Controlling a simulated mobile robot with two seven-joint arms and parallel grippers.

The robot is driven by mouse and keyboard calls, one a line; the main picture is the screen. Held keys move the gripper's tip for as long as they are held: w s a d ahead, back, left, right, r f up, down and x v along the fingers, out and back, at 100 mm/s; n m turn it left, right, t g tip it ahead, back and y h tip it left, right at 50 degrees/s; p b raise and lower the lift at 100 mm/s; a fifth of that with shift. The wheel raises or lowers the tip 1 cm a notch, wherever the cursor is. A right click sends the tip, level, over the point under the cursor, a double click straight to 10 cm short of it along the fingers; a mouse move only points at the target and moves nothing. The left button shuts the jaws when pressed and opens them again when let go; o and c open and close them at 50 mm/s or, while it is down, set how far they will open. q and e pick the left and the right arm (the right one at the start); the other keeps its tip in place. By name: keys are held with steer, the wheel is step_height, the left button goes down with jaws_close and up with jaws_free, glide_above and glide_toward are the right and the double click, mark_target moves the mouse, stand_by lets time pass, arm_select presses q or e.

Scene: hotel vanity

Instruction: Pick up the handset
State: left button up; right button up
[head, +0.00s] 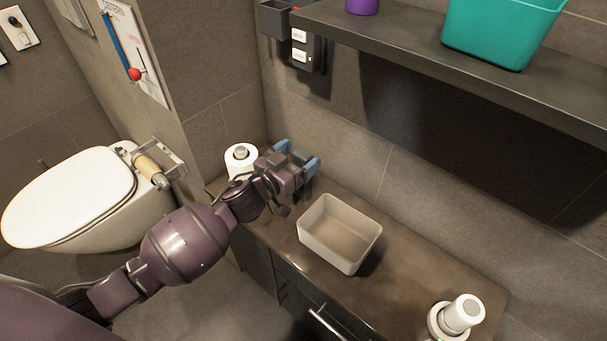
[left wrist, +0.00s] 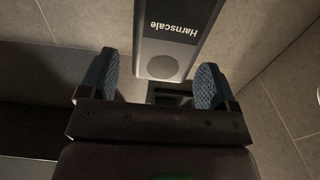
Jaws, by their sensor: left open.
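A grey panel-shaped device marked "Harnscale", with a round speaker-like disc, shows in the left wrist view (left wrist: 175,35); it looks like the handset. It lies beyond and between the fingertips of my left gripper (left wrist: 158,78), with a dark slotted part near its end. In the head view my left gripper (head: 299,156) is over the back left end of the vanity counter, close to the wall. Its blue-padded fingers are apart, with nothing clearly held. The gripper and wrist hide most of what is there in the head view. My right gripper is not seen.
A white open bin (head: 340,233) stands on the counter (head: 395,295) right of my gripper. A paper roll (head: 241,160) stands to its left. A white cylindrical item (head: 461,315) is at the right. A dark shelf (head: 470,65) overhangs the counter. A toilet (head: 75,195) is at left.

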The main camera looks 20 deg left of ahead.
arm_select(q)
steer(key=shift+x, duration=0.75)
steer(key=c, duration=1.4)
steer(key=shift+r, duration=0.15)
